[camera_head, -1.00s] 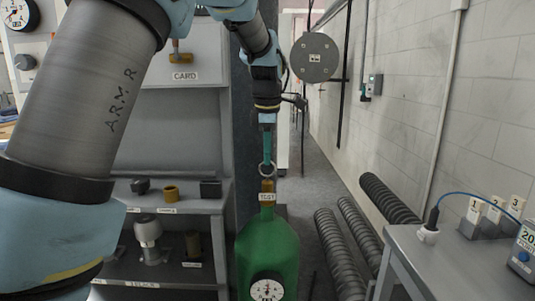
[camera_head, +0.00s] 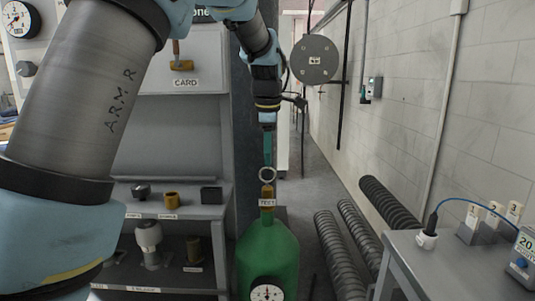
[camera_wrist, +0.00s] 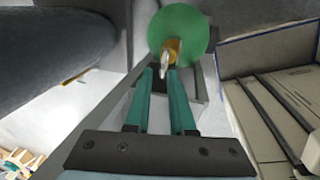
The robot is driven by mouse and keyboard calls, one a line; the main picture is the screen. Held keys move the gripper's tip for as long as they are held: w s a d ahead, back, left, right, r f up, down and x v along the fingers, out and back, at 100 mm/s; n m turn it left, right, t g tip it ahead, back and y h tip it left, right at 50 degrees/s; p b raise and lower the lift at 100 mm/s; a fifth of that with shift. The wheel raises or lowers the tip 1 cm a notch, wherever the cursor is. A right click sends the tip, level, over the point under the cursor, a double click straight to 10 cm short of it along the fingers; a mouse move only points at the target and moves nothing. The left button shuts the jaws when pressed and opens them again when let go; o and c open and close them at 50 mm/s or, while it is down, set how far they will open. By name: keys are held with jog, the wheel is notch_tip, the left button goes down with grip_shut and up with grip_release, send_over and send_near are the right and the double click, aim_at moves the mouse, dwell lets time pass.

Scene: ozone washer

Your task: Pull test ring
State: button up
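The test ring (camera_head: 267,174) is a pale metal loop standing on the brass-coloured top of a green cylinder (camera_head: 268,250) marked TEST. A round gauge sits on the cylinder's front. My gripper (camera_head: 267,163) points straight down with its teal fingertips at the ring's upper edge. In the wrist view, my gripper (camera_wrist: 161,69) has its two fingers apart. The ring (camera_wrist: 166,64) shows nearly edge-on in line with the gap between the tips. A clear gap shows between the fingers, and I see no firm contact. How far the tips overlap the ring is hard to tell.
A grey shelf unit (camera_head: 212,211) with small labelled parts stands left of the cylinder. Ribbed hoses (camera_head: 341,255) lie on the floor to the right. A grey table (camera_head: 405,249) with numbered blocks and a blue-corded device stands further right. A round grey plate (camera_head: 315,58) hangs above.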

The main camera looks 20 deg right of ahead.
jog(key=shift+o, duration=1.1)
notch_tip(320, 180, up, 10)
jog(key=s+b, duration=0.2)
jog(key=shift+a+r, duration=0.25)
jog(key=shift+a, duration=0.2)
jog(key=w+a+f+m, duration=0.1)
jog(key=a+f+m, duration=0.1)
jog(key=a+f, duration=0.2)
jog(key=w+a+f+m, duration=0.1)
jog(key=a+f+m, duration=0.1)
jog(key=a+f, duration=0.3)
jog(key=w+a+f+m, duration=0.1)
jog(key=a+f, duration=0.4)
jog(key=a, duration=0.5)
jog(key=shift+a+f+m, duration=0.15)
jog(key=shift+a+m, duration=0.25)
jog(key=shift+m, duration=0.3)
jog(key=s+a+f+m, duration=0.7)
jog(key=s+a+f, duration=0.4)
jog(key=a, duration=0.4)
jog(key=shift+s+a+f+m+y, duration=0.3)
jog(key=shift+s+f+m+y, duration=0.05)
jog(key=shift+m+y, duration=0.05)
